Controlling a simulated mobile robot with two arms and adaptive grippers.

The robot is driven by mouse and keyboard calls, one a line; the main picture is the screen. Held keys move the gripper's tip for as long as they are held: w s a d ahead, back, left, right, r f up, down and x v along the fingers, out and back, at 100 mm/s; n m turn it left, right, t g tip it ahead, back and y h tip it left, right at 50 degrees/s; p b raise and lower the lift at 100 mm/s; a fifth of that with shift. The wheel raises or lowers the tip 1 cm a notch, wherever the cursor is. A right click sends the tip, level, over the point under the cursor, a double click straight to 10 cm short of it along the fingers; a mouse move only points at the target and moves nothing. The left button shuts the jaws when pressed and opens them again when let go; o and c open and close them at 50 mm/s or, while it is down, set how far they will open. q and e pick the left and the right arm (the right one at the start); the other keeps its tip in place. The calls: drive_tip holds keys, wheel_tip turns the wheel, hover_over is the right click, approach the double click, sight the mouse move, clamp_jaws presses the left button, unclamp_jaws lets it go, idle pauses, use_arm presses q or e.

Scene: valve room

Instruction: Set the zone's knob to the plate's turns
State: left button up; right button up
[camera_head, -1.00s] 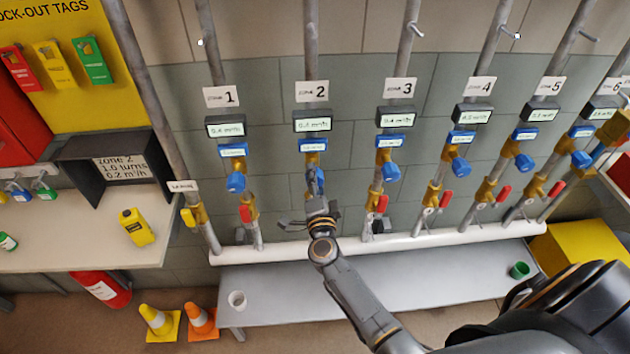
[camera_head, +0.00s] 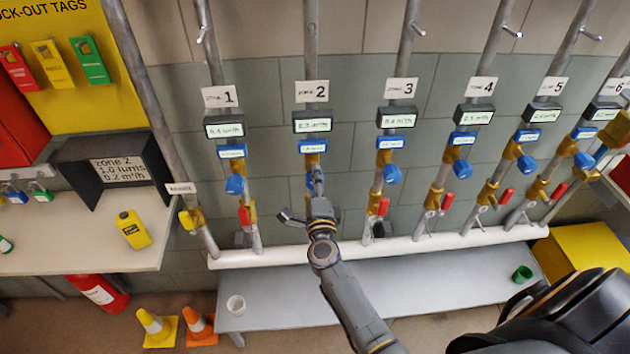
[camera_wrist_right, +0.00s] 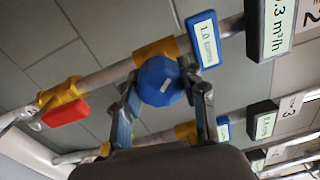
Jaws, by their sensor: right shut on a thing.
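The plate (camera_head: 120,170) on the left bench reads zone 2, 1.0 turns, 0.2 m³/h. My right gripper (camera_head: 316,185) is at the zone 2 pipe and mostly hides the knob there in the head view. In the right wrist view, the blue round knob (camera_wrist_right: 160,82) with a pale mark sits between the two fingers of my right gripper (camera_wrist_right: 165,95), which is shut on it. The small blue label (camera_wrist_right: 205,38) beside it reads 1.0. The zone 2 meter (camera_head: 312,122) ends in .3 m³/h in the wrist view (camera_wrist_right: 272,25). My left gripper is out of view.
Neighbouring blue knobs stand close by at zone 1 (camera_head: 235,184) and zone 3 (camera_head: 391,174). A red-handled lever (camera_wrist_right: 68,112) is on the same pipe in the wrist view. A white horizontal pipe (camera_head: 380,248) and grey bench (camera_head: 400,283) lie below.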

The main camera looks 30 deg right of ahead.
drive_tip(key=o, duration=1.2)
drive_tip(key=shift+c, duration=0.2)
drive_tip(key=v, duration=1.2)
drive_tip(key=shift+f, duration=0.15)
